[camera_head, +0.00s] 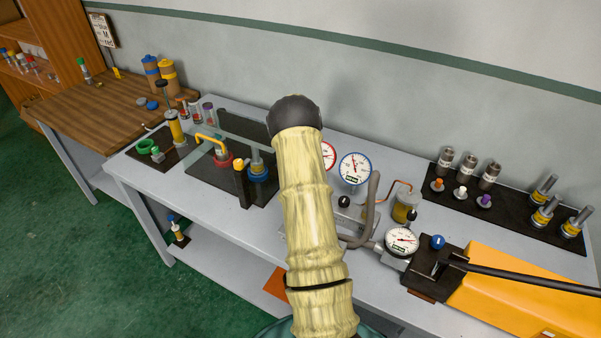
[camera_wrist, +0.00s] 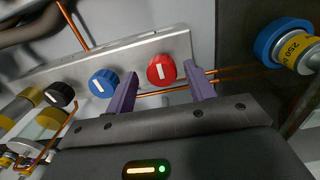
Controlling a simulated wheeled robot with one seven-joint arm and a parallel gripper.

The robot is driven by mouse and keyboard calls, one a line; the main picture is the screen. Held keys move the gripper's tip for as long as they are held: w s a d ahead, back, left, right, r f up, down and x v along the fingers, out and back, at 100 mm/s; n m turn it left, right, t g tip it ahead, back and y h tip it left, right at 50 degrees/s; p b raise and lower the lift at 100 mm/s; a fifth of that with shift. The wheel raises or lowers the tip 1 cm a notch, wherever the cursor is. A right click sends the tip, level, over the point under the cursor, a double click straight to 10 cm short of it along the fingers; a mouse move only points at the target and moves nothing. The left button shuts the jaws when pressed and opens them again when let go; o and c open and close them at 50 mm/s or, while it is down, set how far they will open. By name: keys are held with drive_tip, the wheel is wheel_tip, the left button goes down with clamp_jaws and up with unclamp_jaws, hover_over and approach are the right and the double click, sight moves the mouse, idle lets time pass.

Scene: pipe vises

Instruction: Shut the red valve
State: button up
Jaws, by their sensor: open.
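The red valve (camera_wrist: 161,70) is a round knob with a white bar, on a light metal manifold (camera_wrist: 185,45) in the wrist view. The bar runs nearly upright in the picture. My gripper (camera_wrist: 160,68) is open, its two purple fingers on the left and right of the red knob. I cannot tell whether either finger touches it. In the head view my arm hides the red valve and my gripper.
A blue knob (camera_wrist: 103,83) sits just left of the left finger, and a black knob (camera_wrist: 60,94) farther left. Copper pipe (camera_wrist: 205,76) runs below the knobs. A larger blue cap (camera_wrist: 281,42) is at right. Gauges (camera_head: 355,168) stand on the bench (camera_head: 220,220).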

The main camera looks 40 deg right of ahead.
drive_tip(key=shift+w+r, duration=0.2)
drive_tip(key=shift+r, duration=0.5)
wheel_tip(320, 180, up, 16)
drive_tip(key=b, duration=0.3)
drive_tip(key=shift+a+f, duration=0.1)
drive_tip(key=s+a+n+t, duration=0.1)
drive_tip(key=s+a+n, duration=0.2)
drive_tip(key=a, duration=0.7)
drive_tip(key=s+a+n, duration=0.3)
drive_tip(key=a+n, duration=0.1)
drive_tip(key=a, duration=0.6)
drive_tip(key=s+a+f+n, duration=0.2)
drive_tip(key=s+a+n, duration=0.1)
drive_tip(key=s+a, duration=0.4)
drive_tip(key=s+a+f+n+t, duration=0.1)
drive_tip(key=s+a+f+n, duration=0.1)
drive_tip(key=s+a, duration=0.5)
drive_tip(key=shift+s+n+t, duration=0.3)
drive_tip(key=shift+n, duration=0.5)
